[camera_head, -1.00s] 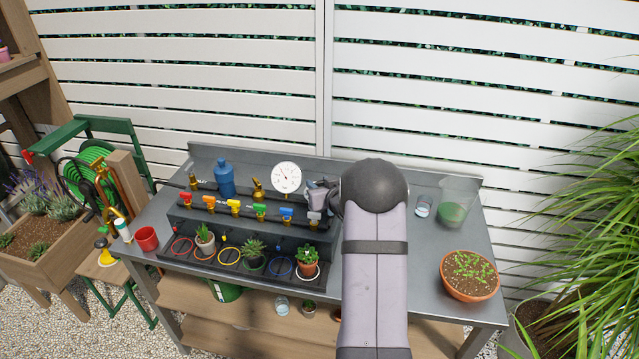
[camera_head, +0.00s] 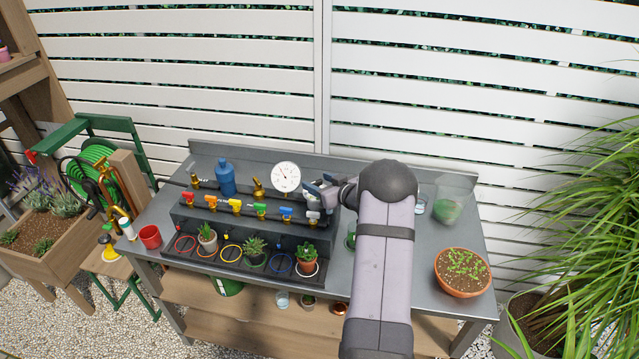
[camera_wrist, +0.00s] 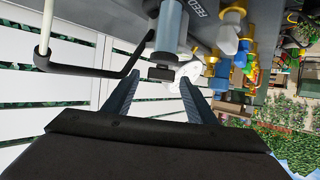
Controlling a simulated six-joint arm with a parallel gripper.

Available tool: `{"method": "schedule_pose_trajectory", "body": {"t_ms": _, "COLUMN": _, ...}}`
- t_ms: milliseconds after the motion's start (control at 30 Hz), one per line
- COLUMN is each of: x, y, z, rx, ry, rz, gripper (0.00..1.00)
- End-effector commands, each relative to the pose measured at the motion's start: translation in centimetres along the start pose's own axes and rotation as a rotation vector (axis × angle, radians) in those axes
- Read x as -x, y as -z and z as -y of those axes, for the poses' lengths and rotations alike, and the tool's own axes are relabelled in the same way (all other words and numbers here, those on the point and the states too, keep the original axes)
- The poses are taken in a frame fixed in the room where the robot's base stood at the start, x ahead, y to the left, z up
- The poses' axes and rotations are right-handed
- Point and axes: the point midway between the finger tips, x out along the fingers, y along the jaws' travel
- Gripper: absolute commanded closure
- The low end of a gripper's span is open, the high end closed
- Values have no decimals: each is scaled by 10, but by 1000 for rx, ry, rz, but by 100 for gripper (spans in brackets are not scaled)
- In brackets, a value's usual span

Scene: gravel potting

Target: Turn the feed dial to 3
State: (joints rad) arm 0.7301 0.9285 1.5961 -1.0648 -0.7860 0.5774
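My gripper (camera_head: 322,190) is at the right end of the valve manifold, beside the round gauge. The wrist view shows the two fingers of my gripper (camera_wrist: 166,82) apart. A grey-blue cylinder (camera_wrist: 168,28) with a dark end piece (camera_wrist: 161,73) reaches down between the fingers; contact cannot be told. A label reading FEED (camera_wrist: 199,9) is on the grey panel beside this cylinder. I cannot make out a dial scale or its setting. In the head view my gripper hides most of this spot.
The white gauge (camera_head: 286,177) stands behind the manifold. Several coloured valves, such as the blue one (camera_head: 286,212), are close by. Potted succulents (camera_head: 307,255) stand in front. A blue bottle (camera_head: 225,178) is at the left. A seedling bowl (camera_head: 463,272) stands at the right.

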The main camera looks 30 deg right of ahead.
Motion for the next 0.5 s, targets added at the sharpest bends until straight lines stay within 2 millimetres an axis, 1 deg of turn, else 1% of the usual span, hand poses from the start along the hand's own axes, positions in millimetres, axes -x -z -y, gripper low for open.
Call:
{"method": "schedule_pose_trajectory", "body": {"t_ms": 333, "x": 1, "y": -2, "z": 0, "rx": -1, "ry": 0, "rz": 4, "gripper": 48}}
{"method": "schedule_pose_trajectory", "body": {"t_ms": 500, "x": 11, "y": -2, "z": 0, "rx": -1, "ry": -1, "rz": 3, "gripper": 48}}
